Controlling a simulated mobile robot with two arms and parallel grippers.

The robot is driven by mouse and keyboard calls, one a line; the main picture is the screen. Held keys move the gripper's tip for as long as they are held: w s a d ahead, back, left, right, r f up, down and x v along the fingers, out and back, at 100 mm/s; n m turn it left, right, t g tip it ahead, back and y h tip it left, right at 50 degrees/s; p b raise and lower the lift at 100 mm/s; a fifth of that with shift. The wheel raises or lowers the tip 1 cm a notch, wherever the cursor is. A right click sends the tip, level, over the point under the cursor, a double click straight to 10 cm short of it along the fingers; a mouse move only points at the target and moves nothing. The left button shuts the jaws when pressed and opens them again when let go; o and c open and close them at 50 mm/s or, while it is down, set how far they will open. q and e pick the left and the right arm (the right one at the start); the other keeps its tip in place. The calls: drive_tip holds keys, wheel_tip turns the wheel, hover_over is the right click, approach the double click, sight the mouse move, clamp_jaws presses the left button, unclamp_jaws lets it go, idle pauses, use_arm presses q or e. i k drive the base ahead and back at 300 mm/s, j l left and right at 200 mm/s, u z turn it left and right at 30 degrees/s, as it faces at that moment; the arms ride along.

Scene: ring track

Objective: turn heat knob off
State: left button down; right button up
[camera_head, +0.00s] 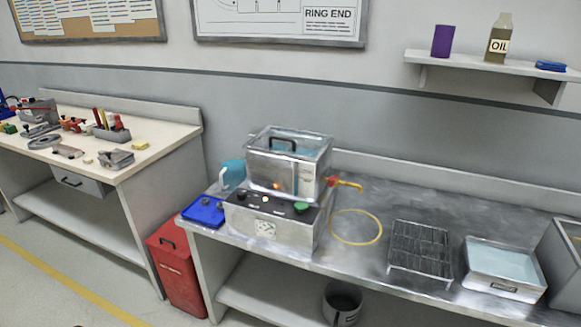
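A grey metal heater box (268,226) stands at the left end of the steel bench. Neither of my grippers shows in the head view.
The steel bench (374,254) also bears a yellow ring (357,227), a wire rack (421,250), a water tray (504,268), a blue tray (203,210) and a blue jug (232,174). A red bin (177,272) stands between the benches. Floor before the left bench is clear.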

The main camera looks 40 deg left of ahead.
sight(241, 194)
drive_tip(key=u, duration=1.25)
